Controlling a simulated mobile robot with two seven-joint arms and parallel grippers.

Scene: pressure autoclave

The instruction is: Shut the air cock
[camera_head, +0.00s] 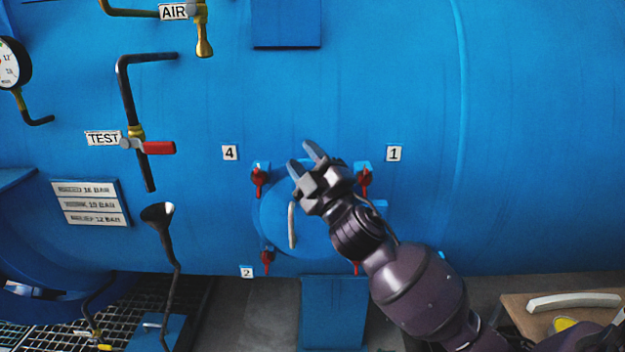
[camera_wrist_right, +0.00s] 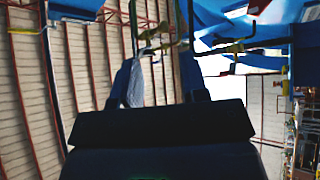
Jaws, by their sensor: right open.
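The air cock (camera_head: 202,14) is a brass valve on a brass pipe at the top left of the head view, beside the AIR label (camera_head: 173,12). Its brass handle (camera_head: 204,42) hangs straight down; the top of the valve is cut off by the frame. My right gripper (camera_head: 301,156) is open and empty in front of the round hatch, below and to the right of the air cock and well apart from it. The open right fingers also show in the right wrist view (camera_wrist_right: 158,82). My left gripper is not in view.
The TEST valve's red handle (camera_head: 159,147) and dark pipe (camera_head: 127,90) stand below the air cock. A funnel (camera_head: 157,213) is lower left and a gauge (camera_head: 10,64) far left. The hatch (camera_head: 275,210) has red clamps. The blue shell between gripper and cock is clear.

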